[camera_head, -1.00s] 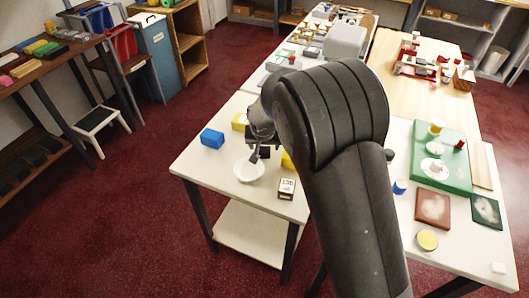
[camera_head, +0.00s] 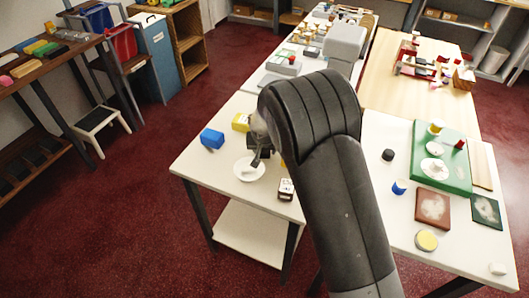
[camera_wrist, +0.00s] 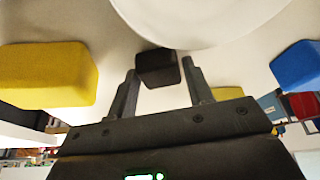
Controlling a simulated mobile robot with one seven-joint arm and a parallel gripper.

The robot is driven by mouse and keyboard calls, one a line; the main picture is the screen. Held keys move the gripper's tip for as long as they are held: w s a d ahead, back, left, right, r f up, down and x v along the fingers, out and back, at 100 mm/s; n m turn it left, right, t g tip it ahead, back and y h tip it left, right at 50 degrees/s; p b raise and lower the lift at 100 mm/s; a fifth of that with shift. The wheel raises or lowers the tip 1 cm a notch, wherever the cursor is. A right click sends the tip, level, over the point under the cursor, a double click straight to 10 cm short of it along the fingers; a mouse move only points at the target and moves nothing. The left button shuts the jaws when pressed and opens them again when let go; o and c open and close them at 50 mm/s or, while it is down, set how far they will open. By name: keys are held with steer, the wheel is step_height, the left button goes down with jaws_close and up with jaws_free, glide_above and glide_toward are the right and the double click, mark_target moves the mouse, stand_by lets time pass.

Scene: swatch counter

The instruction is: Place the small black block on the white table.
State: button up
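The small black block (camera_wrist: 157,67) shows in the wrist view beside the rim of a white dish (camera_wrist: 200,25). My gripper (camera_wrist: 159,75) is open, with a finger on either side of the block's near end; I cannot tell whether either finger touches it. In the head view my gripper (camera_head: 257,161) is low over the white table (camera_head: 210,168), by the white dish (camera_head: 247,174). The black block cannot be made out there, behind my gripper and arm.
A yellow block (camera_wrist: 45,75) and a blue block (camera_wrist: 298,64) flank the black block; another yellow block (camera_wrist: 228,93) is farther off. A small labelled box (camera_head: 286,190) stands near the table's front. A black round piece (camera_head: 388,155) stands on the right-hand table.

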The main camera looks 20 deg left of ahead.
steer(key=c, duration=0.7)
